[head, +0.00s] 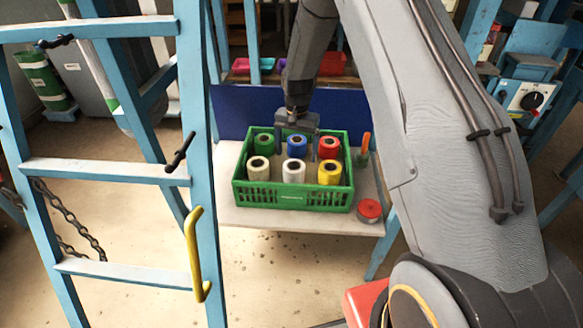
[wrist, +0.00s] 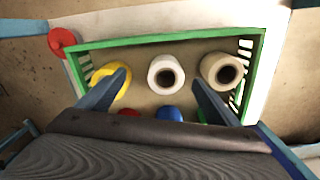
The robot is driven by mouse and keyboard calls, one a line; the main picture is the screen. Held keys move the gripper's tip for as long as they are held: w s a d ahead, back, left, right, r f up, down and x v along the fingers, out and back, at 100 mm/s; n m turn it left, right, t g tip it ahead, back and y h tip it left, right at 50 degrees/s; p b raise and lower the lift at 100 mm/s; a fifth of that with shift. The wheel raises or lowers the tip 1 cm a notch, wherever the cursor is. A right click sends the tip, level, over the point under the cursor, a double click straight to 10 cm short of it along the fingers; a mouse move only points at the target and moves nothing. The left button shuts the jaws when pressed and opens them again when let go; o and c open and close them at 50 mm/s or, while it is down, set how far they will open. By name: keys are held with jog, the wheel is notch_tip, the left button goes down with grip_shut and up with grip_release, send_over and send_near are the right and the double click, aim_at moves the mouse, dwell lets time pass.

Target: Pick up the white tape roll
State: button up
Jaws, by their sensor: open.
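The white tape roll (head: 293,173) stands upright in the front row of the green crate (head: 293,198), in the middle. In the wrist view the white roll (wrist: 166,75) shows between my two finger tips. A cream roll (head: 258,171) stands to its left and a yellow roll (head: 330,174) to its right in the head view. My gripper (head: 297,139) is open, pointing down over the crate near the blue roll (head: 297,144). No roll is visibly held. In the wrist view my gripper (wrist: 160,79) partly hides the yellow, blue and red rolls.
Green (head: 264,142) and red (head: 329,146) rolls stand in the crate's back row. A red tape roll (head: 370,210) lies on the table (head: 240,214) outside the crate, front right. An orange-handled tool (head: 365,143) is beside the crate. A blue ladder (head: 110,172) stands at left.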

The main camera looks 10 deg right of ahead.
aim_at(294, 165)
jog(key=w+f, duration=0.1)
jog(key=f, duration=0.1)
jog(key=w+f, duration=0.1)
jog(key=f, duration=0.1)
jog(key=shift+w, duration=0.3)
jog(key=shift+w+f+p, duration=0.15)
jog(key=shift+f+p, duration=0.1)
jog(key=shift+f, duration=1.3)
jog(key=shift+w+f+p, duration=0.15)
jog(key=shift+f+p, duration=0.1)
jog(key=shift+f, duration=1.25)
jog(key=c, duration=1.2)
